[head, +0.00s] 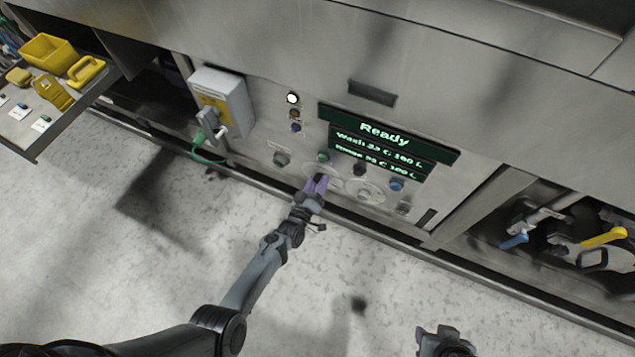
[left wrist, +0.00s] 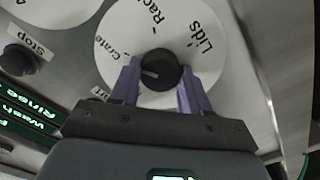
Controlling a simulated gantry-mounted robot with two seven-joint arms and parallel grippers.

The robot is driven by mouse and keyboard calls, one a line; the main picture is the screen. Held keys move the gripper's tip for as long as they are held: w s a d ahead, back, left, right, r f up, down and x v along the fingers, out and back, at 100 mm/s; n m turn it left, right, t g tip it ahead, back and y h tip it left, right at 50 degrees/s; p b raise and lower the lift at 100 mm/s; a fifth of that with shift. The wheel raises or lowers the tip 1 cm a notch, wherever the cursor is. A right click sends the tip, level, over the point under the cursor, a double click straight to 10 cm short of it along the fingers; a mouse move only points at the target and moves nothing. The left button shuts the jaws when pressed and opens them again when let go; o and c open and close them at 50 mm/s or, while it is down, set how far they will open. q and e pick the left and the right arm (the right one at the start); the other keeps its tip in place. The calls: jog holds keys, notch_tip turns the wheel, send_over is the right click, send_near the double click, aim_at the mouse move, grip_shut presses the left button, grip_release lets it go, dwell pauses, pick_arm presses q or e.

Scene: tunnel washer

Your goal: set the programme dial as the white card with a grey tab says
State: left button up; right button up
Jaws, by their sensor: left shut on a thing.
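The programme dial is a white disc (left wrist: 125,25) with a black knob (left wrist: 160,70) in the left wrist view. Its printed words include "Crate", "Rack…" and "Lids". A pale mark on the knob faces left in that view, roughly to the "Crate" side. My left gripper (head: 318,182) has its purple fingers shut on the knob, one on each side, and hides part of the disc in the head view. My right gripper (head: 440,338) is low in the head view, over the floor, away from the panel. Small white cards (head: 42,122) lie at the far left; no grey tab is clearly readable.
A display (head: 385,140) reads Ready, Wash and Rinse. A second dial (head: 365,193) and several buttons sit beside it. A grey switch box (head: 222,103) projects at left. A shelf (head: 30,140) holds yellow things. Valves with blue and yellow handles (head: 603,238) are at right.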

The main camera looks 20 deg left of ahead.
pick_arm(q)
jog(key=shift+f, duration=0.1)
dwell(0.3)
jog(key=o, duration=1.1)
jog(key=shift+c, duration=0.2)
jog(key=shift+s+r+p, duration=0.2)
jog(key=shift+s+p, duration=0.35)
jog(key=shift+s, duration=0.05)
jog(key=s+p, duration=0.4)
jog(key=s, duration=0.5)
jog(key=shift+s+a+f+p, duration=0.15)
jog(key=shift+s+a+p, duration=0.15)
jog(key=shift+s+a, duration=0.05)
